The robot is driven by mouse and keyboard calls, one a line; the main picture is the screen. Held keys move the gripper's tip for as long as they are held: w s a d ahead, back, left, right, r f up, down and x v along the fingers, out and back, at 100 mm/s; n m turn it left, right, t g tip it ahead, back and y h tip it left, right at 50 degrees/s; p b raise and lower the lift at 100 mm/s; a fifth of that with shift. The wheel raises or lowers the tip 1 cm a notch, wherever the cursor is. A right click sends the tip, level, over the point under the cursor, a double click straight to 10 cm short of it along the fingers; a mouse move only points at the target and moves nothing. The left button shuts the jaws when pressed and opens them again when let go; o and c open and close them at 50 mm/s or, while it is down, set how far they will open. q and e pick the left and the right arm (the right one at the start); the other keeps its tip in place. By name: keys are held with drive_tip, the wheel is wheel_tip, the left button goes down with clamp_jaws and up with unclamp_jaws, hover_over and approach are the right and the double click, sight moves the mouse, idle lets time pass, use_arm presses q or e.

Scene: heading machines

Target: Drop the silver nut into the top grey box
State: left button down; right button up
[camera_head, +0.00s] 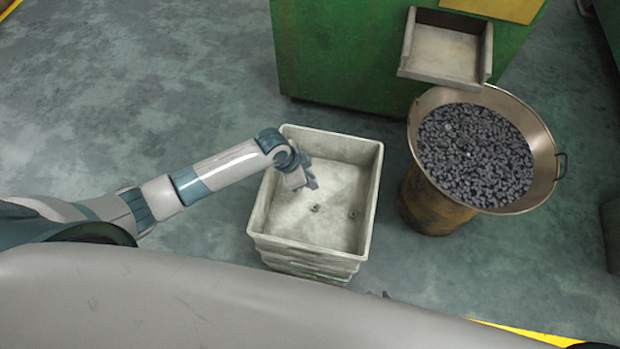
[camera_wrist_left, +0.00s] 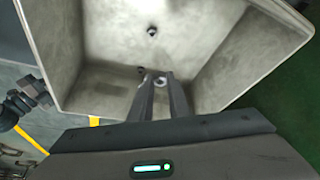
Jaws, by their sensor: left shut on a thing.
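The top grey box (camera_head: 257,218) is an open bin on a stack, in the middle of the head view; its pale inside fills much of the left wrist view (camera_wrist_left: 225,60). My left gripper (camera_head: 311,182) reaches over the box from the left, fingers pointing down inside the rim. In the left wrist view its fingertips (camera_wrist_left: 160,77) are shut on a small silver nut (camera_wrist_left: 160,82). Two dark nuts show on the box floor, one nearer the middle (camera_head: 315,208) and one to the right (camera_head: 352,214). My right gripper (camera_wrist_left: 30,92) shows partly at the left edge of the left wrist view.
A round metal bowl (camera_head: 541,150) full of dark pieces stands right of the box on a brownish base (camera_head: 427,205). A green machine (camera_head: 340,50) with a metal chute (camera_head: 443,55) stands behind. The floor at left is clear.

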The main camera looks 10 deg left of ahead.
drive_tip(key=shift+w+a+r, duration=0.2)
drive_tip(key=shift+a, duration=0.05)
drive_tip(key=shift+s, duration=0.1)
use_arm(q)
drive_tip(key=c, duration=1.6)
unclamp_jaws()
use_arm(e)
drive_tip(key=shift+s+f, duration=0.1)
drive_tip(key=shift+d, duration=0.1)
use_arm(q)
drive_tip(key=v, duration=1.7)
drive_tip(key=shift+a, duration=0.2)
use_arm(e)
drive_tip(key=shift+w, duration=0.45)
